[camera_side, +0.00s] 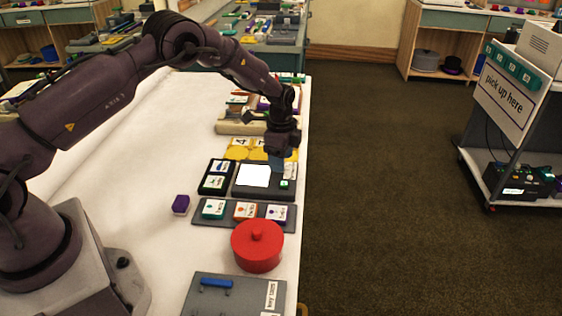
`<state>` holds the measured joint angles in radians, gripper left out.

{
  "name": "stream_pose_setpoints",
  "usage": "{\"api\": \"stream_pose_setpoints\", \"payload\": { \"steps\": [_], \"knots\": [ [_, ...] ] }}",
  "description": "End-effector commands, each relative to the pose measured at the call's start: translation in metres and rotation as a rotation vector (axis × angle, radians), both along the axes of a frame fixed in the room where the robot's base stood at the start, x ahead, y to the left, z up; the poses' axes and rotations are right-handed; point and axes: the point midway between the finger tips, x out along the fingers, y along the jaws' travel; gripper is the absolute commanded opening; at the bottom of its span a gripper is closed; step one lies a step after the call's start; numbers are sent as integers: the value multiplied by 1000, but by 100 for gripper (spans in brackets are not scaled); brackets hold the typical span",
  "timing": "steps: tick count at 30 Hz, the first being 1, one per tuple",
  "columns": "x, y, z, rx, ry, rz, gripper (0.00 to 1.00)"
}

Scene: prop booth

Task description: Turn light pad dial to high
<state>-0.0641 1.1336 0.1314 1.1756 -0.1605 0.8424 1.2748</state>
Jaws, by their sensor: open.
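The light pad (240,190) is a dark grey box with a bright white square panel, lying flat on the white table. A small green and white piece (284,184) sits on its right part; I cannot tell if this is the dial or a label, and no setting is readable. My gripper (277,168) points down at the far right part of the pad, just behind the green piece. Its jaws are open, with nothing seen between them. I cannot tell whether the fingertips touch the pad, and they may hide part of it.
A black tray with white cards (216,177) stands left of the pad. In front are a grey rack of colored cards (228,222), a red lidded pot (257,245) and a grey box with a blue handle (245,294). Yellow pieces (238,153) lie behind. The table's right edge is close.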

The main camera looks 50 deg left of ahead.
Motion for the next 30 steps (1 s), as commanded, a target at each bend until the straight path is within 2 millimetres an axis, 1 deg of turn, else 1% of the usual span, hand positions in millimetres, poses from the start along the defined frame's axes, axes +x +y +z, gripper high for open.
{"api": "stream_pose_setpoints", "payload": {
  "steps": [1, 5, 14, 17, 18, 21, 30],
  "knots": [
    [0, 0, -6, 1, 0, -1, 53],
    [0, 0, -14, 1, 0, -1, 53],
    [0, 0, -16, 0, -1, 0, 53],
    [0, 0, -16, 0, -1, 0, 32],
    [0, 0, -16, 0, -1, 0, 23],
    [0, 0, -16, 0, -1, 0, 3],
    [0, 0, -16, 0, 0, 29, 3]
  ]
}}
